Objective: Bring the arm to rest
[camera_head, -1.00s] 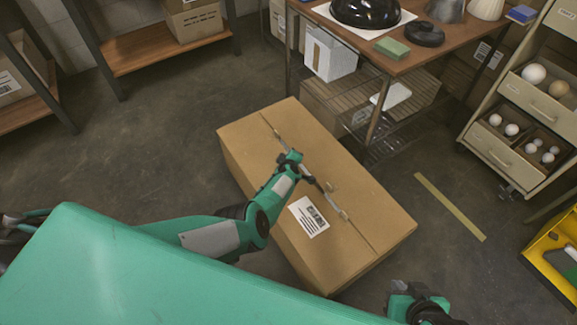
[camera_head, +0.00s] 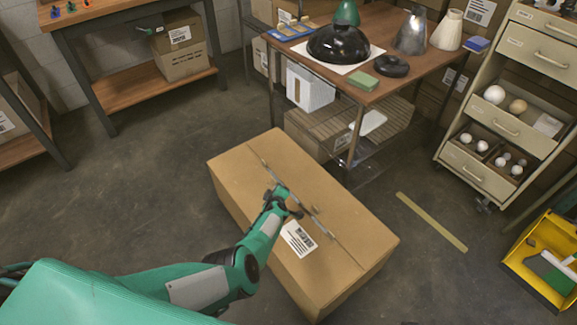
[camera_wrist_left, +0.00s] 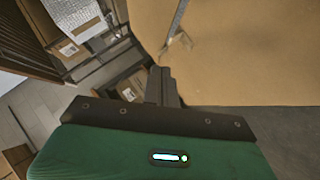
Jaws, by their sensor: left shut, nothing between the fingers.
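My left arm (camera_head: 215,285) is green with grey and black parts and comes in from the lower left of the head view. Its gripper (camera_head: 291,205) is over the top of a large closed cardboard box (camera_head: 345,245), near the white label. Whether it touches the box is unclear. In the left wrist view the dark fingers (camera_wrist_left: 164,86) are together with nothing between them, and the tan box (camera_wrist_left: 245,55) fills the upper right. My right gripper is out of view.
A wooden table (camera_head: 400,85) behind the box carries a black dome (camera_head: 338,42), lamp shades and a green block (camera_head: 363,83). A drawer cabinet (camera_head: 500,110) holds bulbs at right. A yellow bin (camera_head: 520,255) stands lower right. Grey floor left of the box is clear.

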